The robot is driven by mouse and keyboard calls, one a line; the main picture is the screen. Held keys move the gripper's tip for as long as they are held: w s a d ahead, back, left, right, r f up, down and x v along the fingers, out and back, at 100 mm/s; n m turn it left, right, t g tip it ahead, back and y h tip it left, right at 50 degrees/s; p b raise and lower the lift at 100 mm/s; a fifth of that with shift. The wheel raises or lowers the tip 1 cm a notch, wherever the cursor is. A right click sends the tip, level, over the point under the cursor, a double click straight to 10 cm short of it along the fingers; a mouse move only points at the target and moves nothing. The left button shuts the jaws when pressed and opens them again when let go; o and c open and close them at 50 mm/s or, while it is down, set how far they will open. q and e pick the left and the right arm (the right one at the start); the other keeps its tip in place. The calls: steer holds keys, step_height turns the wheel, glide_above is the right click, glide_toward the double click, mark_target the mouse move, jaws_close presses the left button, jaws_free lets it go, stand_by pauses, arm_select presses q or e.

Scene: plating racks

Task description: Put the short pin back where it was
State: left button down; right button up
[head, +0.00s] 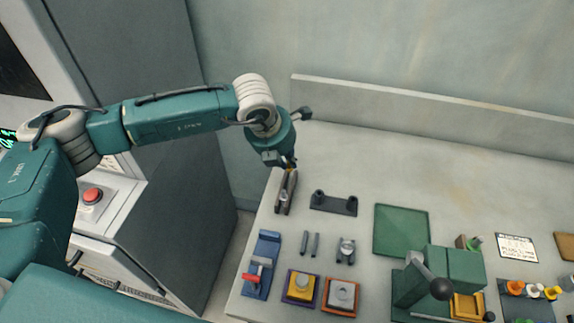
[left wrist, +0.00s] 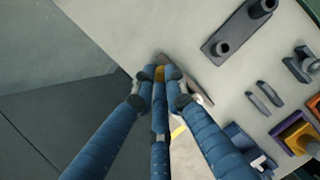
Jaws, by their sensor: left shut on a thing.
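The tool (left wrist: 187,74) lies behind the fingertips. A dark two-post holder (head: 334,203) stands just right of the tool, and also shows in the left wrist view (left wrist: 238,30). My right gripper is not in view.
Two small dark bars (head: 310,244), a blue clamp-like fixture (head: 262,265), a purple block (head: 301,288) and an orange block (head: 341,295) stand nearer. A green mat (head: 401,230) and a green press (head: 455,270) are to the right. The back of the table is clear.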

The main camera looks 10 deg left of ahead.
arm_select(q)
step_height(320, 180, down, 4)
steer(key=shift+r+p, duration=0.25)
steer(key=shift+p, duration=0.25)
steer(key=shift+f, duration=0.15)
steer(key=c, duration=2.2)
jaws_free()
steer(key=shift+f+b, duration=0.1)
steer(key=shift+b, duration=0.2)
steer(key=o, duration=0.4)
steer(key=shift+o, duration=0.2)
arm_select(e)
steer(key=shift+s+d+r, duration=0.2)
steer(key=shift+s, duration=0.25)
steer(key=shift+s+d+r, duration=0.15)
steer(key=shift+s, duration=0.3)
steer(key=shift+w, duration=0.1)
arm_select(q)
steer(key=shift+r, duration=0.2)
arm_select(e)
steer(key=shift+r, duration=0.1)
